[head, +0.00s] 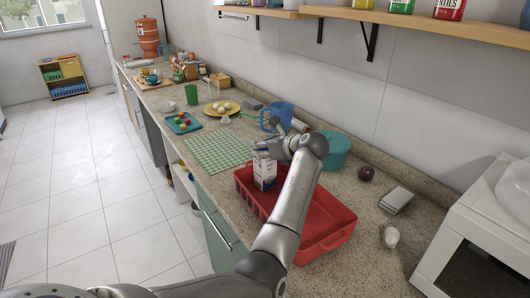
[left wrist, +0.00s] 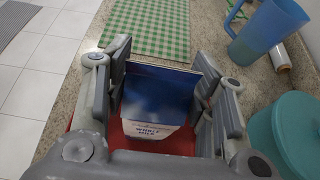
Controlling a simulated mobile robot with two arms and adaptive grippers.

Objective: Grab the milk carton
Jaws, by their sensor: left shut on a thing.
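The milk carton (head: 264,172) is white and blue and stands upright at the far end of the red tray (head: 335,230). My left gripper (head: 268,148) is at the carton's top in the head view, with my arm reaching over the tray. In the left wrist view the carton (left wrist: 158,103) shows its blue top and a "whole milk" label, between the two fingers of my left gripper (left wrist: 160,100). The gripper is shut on the carton. The carton's base is hard to make out there. My right gripper is not in view.
A green checked cloth (head: 217,152) lies beyond the tray. A blue pitcher (head: 281,112) and a teal pot (head: 336,148) stand close to the gripper on the wall side. An onion (head: 366,174) and a white appliance (head: 480,225) are at right.

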